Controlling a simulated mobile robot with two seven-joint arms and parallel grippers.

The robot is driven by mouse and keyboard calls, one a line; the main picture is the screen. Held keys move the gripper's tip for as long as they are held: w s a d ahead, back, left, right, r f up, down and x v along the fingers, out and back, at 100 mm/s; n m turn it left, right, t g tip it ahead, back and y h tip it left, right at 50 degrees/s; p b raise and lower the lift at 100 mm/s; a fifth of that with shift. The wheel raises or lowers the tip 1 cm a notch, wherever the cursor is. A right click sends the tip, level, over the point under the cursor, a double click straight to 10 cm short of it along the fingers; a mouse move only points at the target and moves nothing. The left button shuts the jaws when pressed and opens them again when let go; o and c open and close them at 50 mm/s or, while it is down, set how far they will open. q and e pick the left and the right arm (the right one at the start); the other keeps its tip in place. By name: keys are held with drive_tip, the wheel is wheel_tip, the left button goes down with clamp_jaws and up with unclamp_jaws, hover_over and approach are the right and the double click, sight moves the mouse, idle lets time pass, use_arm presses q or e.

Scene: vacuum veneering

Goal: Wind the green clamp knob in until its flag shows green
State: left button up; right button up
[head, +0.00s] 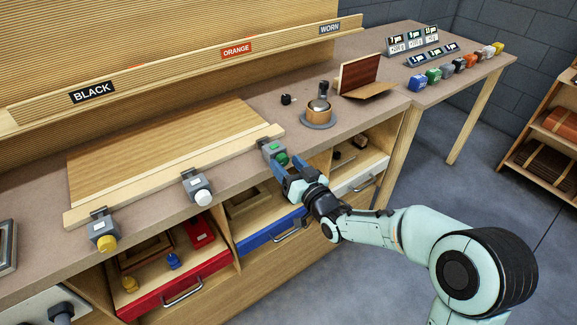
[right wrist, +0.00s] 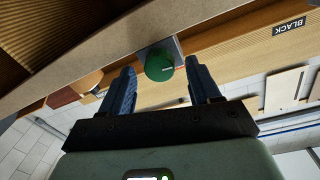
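The green clamp (head: 270,148) sits at the bench's front edge, at the right end of a pale board. A green patch shows on top of its body. Its round green knob (head: 283,159) faces the front; in the right wrist view the knob (right wrist: 159,67) has a pale mark on its face. My right gripper (head: 282,171) is open, its blue fingers on either side of the knob. In the right wrist view a gap shows between the knob and each finger, so the gripper (right wrist: 161,82) holds nothing. My left gripper is out of view.
A white-knobbed clamp (head: 196,187) and a yellow-knobbed clamp (head: 103,234) stand left along the same edge, with pale patches on top. Open red (head: 190,285) and blue (head: 268,234) drawers jut out below. A brass-coloured pot (head: 318,113) stands behind the green clamp.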

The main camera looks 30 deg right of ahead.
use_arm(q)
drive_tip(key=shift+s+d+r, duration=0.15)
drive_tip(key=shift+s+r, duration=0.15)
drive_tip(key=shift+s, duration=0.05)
use_arm(e)
drive_tip(key=s, duration=1.3)
drive_tip(key=shift+s, duration=0.2)
drive_tip(key=shift+d+r, duration=0.1)
